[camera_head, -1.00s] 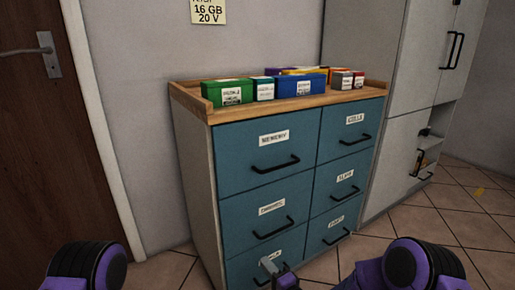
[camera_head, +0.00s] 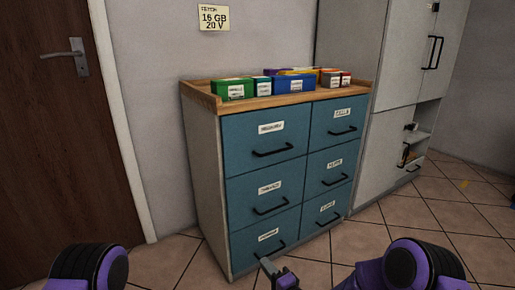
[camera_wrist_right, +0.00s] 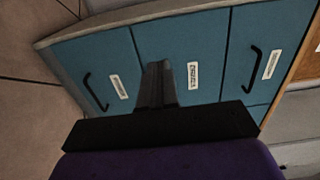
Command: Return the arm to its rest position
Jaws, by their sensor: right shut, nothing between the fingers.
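My right gripper (camera_head: 266,265) shows at the bottom middle of the head view, in front of the lower left drawer of a blue-fronted cabinet (camera_head: 265,185). Its fingers are shut with nothing between them. In the right wrist view the shut fingers (camera_wrist_right: 157,80) point at the blue drawer fronts, which appear turned on their side. The gripper looks apart from the drawer handles (camera_head: 270,249). All the drawers in view look closed. My left gripper is not in view; only purple and black arm parts of mine show at the lower edge.
Several coloured boxes (camera_head: 290,86) stand on the cabinet's wooden top (camera_head: 200,95). A note (camera_head: 213,18) hangs on the wall above. A brown door (camera_head: 60,140) is at left, a tall grey cabinet (camera_head: 400,60) at right. The tiled floor (camera_head: 400,215) at right is clear.

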